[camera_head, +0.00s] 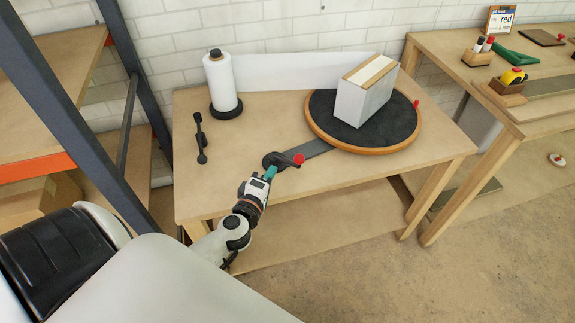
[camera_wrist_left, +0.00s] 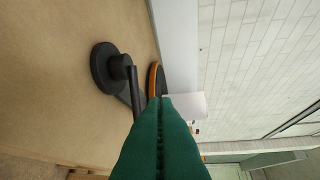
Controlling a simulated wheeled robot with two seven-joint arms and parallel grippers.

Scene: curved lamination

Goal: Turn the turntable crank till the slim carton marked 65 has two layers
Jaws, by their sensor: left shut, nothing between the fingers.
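The turntable (camera_head: 404,134) has a dark round top and an orange rim. A white carton (camera_head: 352,106) with a brown strip along its top stands on it; no number or layer count is readable. The crank (camera_head: 272,160) has a dark hub and a red knob (camera_head: 298,159), near the table's front edge. My left gripper (camera_head: 271,171) is shut and empty, just in front of the crank hub and left of the knob. In the left wrist view its green fingers (camera_wrist_left: 160,100) meet, with the dark crank hub (camera_wrist_left: 105,65) beside them. My right gripper is out of view.
A white film roll (camera_head: 219,78) stands on a black base at the back left of the table, with a black hand tool (camera_head: 200,138) near it. A second table (camera_head: 440,62) at the right holds tools and a sign. A shelf frame stands at the left.

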